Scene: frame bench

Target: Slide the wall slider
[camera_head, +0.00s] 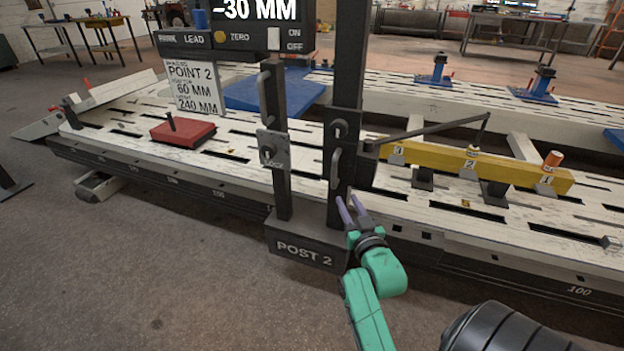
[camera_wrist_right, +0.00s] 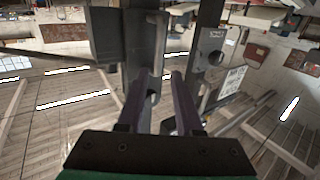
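A dark upright post assembly labelled POST 2 (camera_head: 304,251) stands at the front edge of the bench. Its right upright (camera_head: 342,75) carries a grey vertical bar handle (camera_head: 336,168) and a dark block with a rod reaching right. Its left upright (camera_head: 281,195) has another handle (camera_head: 262,98) and a plate marked LOCK (camera_head: 272,150). I cannot tell which part is the slider. My right gripper (camera_head: 352,203) is just below the right handle, purple fingers pointing up. In the right wrist view the fingers (camera_wrist_right: 159,76) are apart before grey metal; contact is unclear. My left gripper is not in view.
A display reading -30 MM (camera_head: 255,10) and a POINT 2 card (camera_head: 193,88) are at upper left. A yellow numbered beam (camera_head: 440,160) lies to the right, under the rod. A red block (camera_head: 183,132) sits on the slotted white bench (camera_head: 110,125). The floor in front is clear.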

